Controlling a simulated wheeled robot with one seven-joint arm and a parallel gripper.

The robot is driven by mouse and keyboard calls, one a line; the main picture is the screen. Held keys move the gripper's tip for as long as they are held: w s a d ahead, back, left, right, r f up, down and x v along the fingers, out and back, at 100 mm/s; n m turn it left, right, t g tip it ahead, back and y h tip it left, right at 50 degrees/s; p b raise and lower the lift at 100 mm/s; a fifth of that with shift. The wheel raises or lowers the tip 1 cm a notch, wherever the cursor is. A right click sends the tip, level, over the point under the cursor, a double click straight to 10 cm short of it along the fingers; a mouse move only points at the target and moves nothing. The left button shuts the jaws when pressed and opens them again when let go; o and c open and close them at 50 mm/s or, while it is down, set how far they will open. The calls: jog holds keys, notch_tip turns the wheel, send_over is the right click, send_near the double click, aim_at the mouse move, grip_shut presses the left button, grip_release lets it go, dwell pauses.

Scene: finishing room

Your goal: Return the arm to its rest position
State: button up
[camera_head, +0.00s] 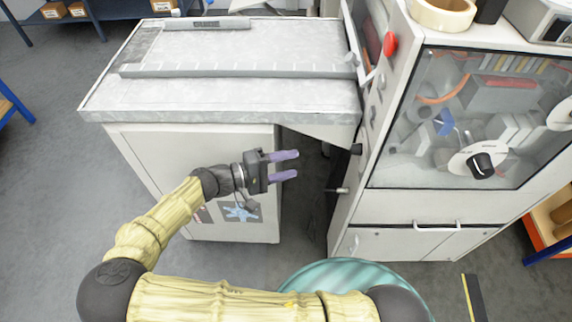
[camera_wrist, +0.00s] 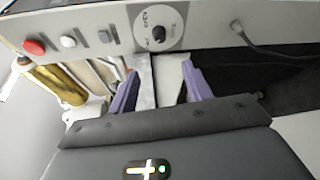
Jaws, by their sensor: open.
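My gripper (camera_head: 286,166) has two purple fingers and is open and empty. In the head view it reaches to the right, in front of the grey machine table (camera_head: 230,92) and left of the tall machine cabinet (camera_head: 345,215). My arm is bent, coming up from the bottom of the picture. In the wrist view the fingers of my gripper (camera_wrist: 158,88) stand apart, with a pale surface showing between them and nothing held.
The cabinet carries a red button (camera_head: 390,43) and a clear window (camera_head: 475,120). A roll of tape (camera_head: 442,14) lies on top. A dark gap separates table and cabinet. The grey floor (camera_head: 50,190) at left is clear. Shelves with boxes (camera_head: 53,10) stand at the back left.

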dwell(0.5)
jog(key=s+d+f+m+g+y+p, duration=0.1)
jog(key=s+d+m+g+y+p, duration=0.1)
jog(key=d+g+y, duration=0.3)
jog(key=s+d+f+m+g+y+p, duration=0.1)
jog(key=s+d+f+g+y+p, duration=0.15)
jog(key=d, duration=0.45)
jog(key=s+d+r+m+t+y+p, duration=0.1)
jog(key=r+y, duration=0.3)
jog(key=r, duration=0.4)
jog(key=s+d+r+m+t+y+p, duration=0.2)
jog(key=d+r+t+y+p, duration=0.1)
jog(key=r, duration=0.6)
jog(key=shift+d+r+m+y, duration=0.2)
jog(key=shift+d+m+y, duration=0.15)
jog(key=shift+y, duration=0.1)
